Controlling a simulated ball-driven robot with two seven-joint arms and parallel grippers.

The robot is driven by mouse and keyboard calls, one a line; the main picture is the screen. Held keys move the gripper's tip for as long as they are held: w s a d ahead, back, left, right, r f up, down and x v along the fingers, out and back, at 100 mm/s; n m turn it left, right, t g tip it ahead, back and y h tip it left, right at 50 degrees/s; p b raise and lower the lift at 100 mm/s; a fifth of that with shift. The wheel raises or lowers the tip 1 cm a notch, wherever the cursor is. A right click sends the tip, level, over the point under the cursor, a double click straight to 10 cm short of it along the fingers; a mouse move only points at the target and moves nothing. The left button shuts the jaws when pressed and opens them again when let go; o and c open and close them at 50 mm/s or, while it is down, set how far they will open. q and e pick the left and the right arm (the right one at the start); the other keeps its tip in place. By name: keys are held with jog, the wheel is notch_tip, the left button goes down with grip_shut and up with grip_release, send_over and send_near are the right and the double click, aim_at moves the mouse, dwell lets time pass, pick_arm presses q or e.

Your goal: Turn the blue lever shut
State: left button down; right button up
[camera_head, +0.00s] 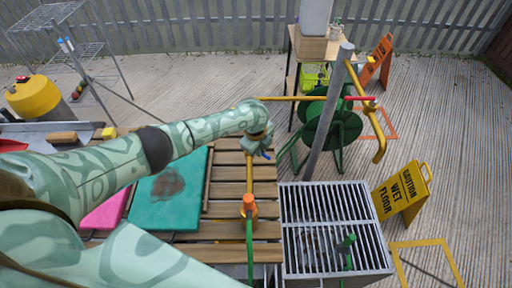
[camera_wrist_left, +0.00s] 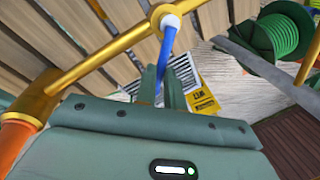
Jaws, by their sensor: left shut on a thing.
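The blue lever (camera_wrist_left: 168,42) comes off a pale round hub on a brass pipe (camera_wrist_left: 110,50) in the left wrist view. It stands out at an angle across the pipe, and its free end lies between my fingers. A small blue bit of the lever (camera_head: 266,155) shows in the head view, beside the brass pipe (camera_head: 249,175) over the slatted table. My left gripper (camera_wrist_left: 163,82) is shut on the lever; in the head view it (camera_head: 259,148) partly hides the hub and lever. My right gripper is in neither view.
An orange fitting (camera_head: 249,206) and green hose (camera_head: 249,245) stand near the front of the slatted table (camera_head: 225,228). A metal grate (camera_head: 325,215), grey post (camera_head: 329,115), red-handled pipe (camera_head: 379,140), green hose reel (camera_head: 330,125) and yellow wet-floor sign (camera_head: 403,192) are to the right.

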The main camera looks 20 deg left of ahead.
pick_arm(q)
jog(key=shift+w+d+n, duration=0.2)
jog(key=shift+w+n, duration=0.2)
jog(key=shift+n, duration=0.5)
jog(key=shift+w+a+n+y, duration=0.1)
jog(key=shift+w+n+y, duration=0.25)
jog(key=shift+n, duration=0.7)
jog(key=shift+w+n+y, duration=0.2)
jog(key=shift+w+n, duration=0.35)
jog(key=shift+n, duration=0.45)
jog(key=shift+w+a+n+y, duration=0.1)
jog(key=shift+w+n+y, duration=0.25)
jog(key=shift+n, duration=0.7)
jog(key=shift+w, duration=0.15)
jog(key=c, duration=1.5)
grip_release()
